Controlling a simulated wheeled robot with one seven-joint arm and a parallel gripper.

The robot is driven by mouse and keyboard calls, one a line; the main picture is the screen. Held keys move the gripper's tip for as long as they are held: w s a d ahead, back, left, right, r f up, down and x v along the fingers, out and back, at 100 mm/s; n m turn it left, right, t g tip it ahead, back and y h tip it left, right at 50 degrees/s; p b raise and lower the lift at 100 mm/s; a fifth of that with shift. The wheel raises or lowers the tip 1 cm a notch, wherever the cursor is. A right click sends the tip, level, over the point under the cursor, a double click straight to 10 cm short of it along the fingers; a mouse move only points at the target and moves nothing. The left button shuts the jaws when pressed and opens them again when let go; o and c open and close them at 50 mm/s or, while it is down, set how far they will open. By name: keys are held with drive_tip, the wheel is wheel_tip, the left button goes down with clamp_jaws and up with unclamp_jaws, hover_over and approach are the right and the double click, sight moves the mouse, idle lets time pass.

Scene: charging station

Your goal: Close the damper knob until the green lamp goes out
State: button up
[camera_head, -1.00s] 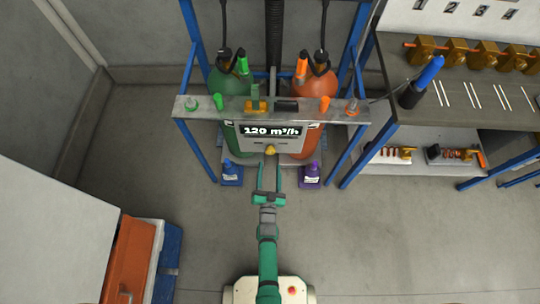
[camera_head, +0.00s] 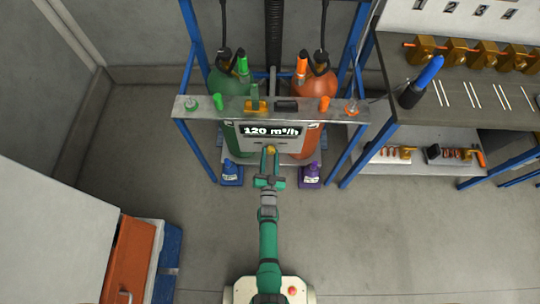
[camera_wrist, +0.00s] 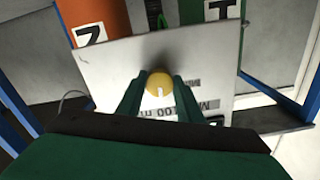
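The damper knob is a small yellow round knob (camera_head: 271,149) on the lower part of the grey panel (camera_head: 297,142), under a display (camera_head: 272,131) reading 120 m³/h. In the wrist view the knob (camera_wrist: 160,84) sits between the two green fingertips, with a short white mark on its face pointing down the picture. My gripper (camera_head: 270,157) has its fingers drawn together on the knob's two sides; they appear to touch it. I cannot make out a lit green lamp for certain in either view.
A green cylinder (camera_head: 222,82) and an orange cylinder (camera_head: 315,87) stand behind the grey crossbar (camera_head: 235,115) in a blue frame. A workbench (camera_head: 460,103) is at right. The floor between is clear.

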drive_tip(key=shift+n, duration=1.5)
drive_tip(key=o, duration=1.1)
drive_tip(key=shift+c, duration=0.2)
drive_tip(key=shift+d, duration=0.1)
drive_tip(key=s, duration=1)
drive_tip(key=shift+s+a, duration=0.25)
drive_tip(key=shift+s, duration=0.1)
drive_tip(key=shift+s, duration=0.1)
